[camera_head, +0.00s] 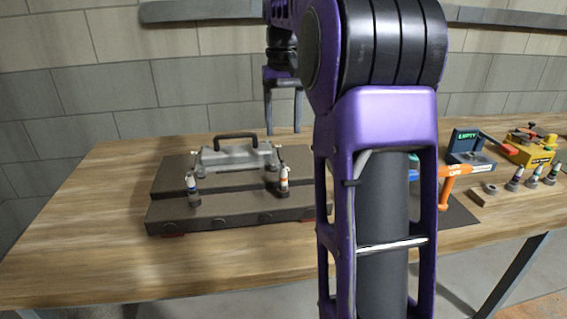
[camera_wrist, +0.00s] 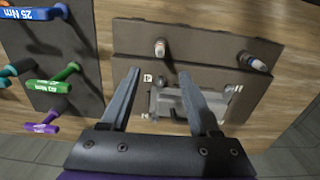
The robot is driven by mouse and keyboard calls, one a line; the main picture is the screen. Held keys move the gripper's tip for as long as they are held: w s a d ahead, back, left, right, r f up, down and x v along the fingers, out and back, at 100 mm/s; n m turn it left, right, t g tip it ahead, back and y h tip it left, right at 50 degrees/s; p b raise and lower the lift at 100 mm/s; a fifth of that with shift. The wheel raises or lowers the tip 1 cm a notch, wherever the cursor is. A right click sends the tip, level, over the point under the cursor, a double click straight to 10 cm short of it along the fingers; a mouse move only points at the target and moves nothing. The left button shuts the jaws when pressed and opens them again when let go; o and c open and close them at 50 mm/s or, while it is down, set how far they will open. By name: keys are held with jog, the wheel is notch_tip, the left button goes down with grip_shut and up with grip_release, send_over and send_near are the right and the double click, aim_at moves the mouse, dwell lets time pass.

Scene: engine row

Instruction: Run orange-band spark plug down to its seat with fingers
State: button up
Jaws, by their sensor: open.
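The orange-band spark plug (camera_head: 283,179) stands upright at the right front of the dark engine block (camera_head: 230,208). In the wrist view the orange-band plug (camera_wrist: 160,48) shows beyond and between my fingertips, apart from them. Its lower end and thread are not clear. A blue-band plug (camera_head: 192,186) stands at the block's left front; it also shows in the wrist view (camera_wrist: 256,64). My gripper (camera_head: 284,127) is open and empty, above and behind the block in the head view. Its two fingers are spread in the wrist view (camera_wrist: 159,76).
A grey cover with a black handle (camera_head: 237,155) sits on the block behind the plugs. Torque wrenches (camera_wrist: 52,87) lie on a dark mat left in the wrist view. At right are an "EMPTY" tray (camera_head: 468,157), a yellow box (camera_head: 532,150) and several plugs in a wooden holder (camera_head: 503,196).

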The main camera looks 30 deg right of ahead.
aim_at(284, 165)
notch_tip(284, 165, down, 15)
jog(key=b, duration=0.2)
jog(key=shift+f+b, duration=0.1)
jog(key=shift+b, duration=0.3)
grip_shut()
grip_release()
notch_tip(284, 165, up, 17)
jog(key=p, duration=0.3)
jog(key=shift+p, duration=0.35)
jog(key=shift+c, duration=0.4)
notch_tip(284, 165, down, 15)
jog(key=b, duration=0.6)
